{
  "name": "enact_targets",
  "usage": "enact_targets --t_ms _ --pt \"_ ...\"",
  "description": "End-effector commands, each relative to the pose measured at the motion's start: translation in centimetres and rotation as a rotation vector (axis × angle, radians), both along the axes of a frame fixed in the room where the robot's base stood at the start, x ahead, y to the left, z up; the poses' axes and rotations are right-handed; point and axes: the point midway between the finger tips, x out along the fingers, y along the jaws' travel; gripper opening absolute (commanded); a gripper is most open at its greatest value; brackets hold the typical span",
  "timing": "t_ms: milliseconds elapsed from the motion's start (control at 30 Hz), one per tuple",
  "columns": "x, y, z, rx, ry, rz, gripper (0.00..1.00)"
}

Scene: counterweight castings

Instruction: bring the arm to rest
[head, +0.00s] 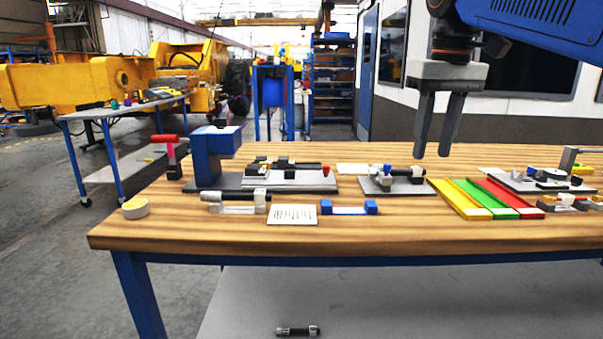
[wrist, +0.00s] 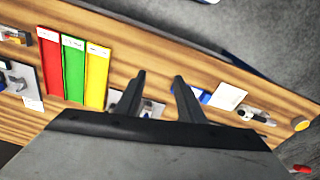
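My gripper (head: 432,154) hangs from the blue arm at the upper right of the head view, fingers pointing down. It is above the wooden workbench (head: 140,222) and touches nothing that I can see. In the wrist view my gripper (wrist: 159,77) shows two dark fingers set apart, with nothing held between them. Below it, the wrist view shows the bench top with the red, green and yellow trays to the left of the fingers. A small fixture on a grey plate (head: 392,186) stands on the bench, partly hidden behind the fingers in the wrist view.
Yellow (head: 458,199), green (head: 487,199) and red (head: 512,198) trays lie right of centre. A blue press-like stand (head: 207,160), a red-handled tool (head: 170,152), a white card (head: 292,214) and a blue gauge block (head: 349,209) are also there. A dark cylinder (head: 297,331) lies on the lower shelf.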

Motion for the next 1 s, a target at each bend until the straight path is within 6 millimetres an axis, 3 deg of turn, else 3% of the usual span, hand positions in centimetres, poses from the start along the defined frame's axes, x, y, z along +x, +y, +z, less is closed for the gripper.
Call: enact_targets --t_ms 367,800,1000 --pt "-7.1 -2.2 -12.2 0.016 -0.128 -0.077 0.35" --pt "-15.6 -3.8 -29.0 0.033 -0.274 -0.16 0.35" --pt "-17.5 -4.1 -33.1 0.036 -0.308 -0.18 0.35"
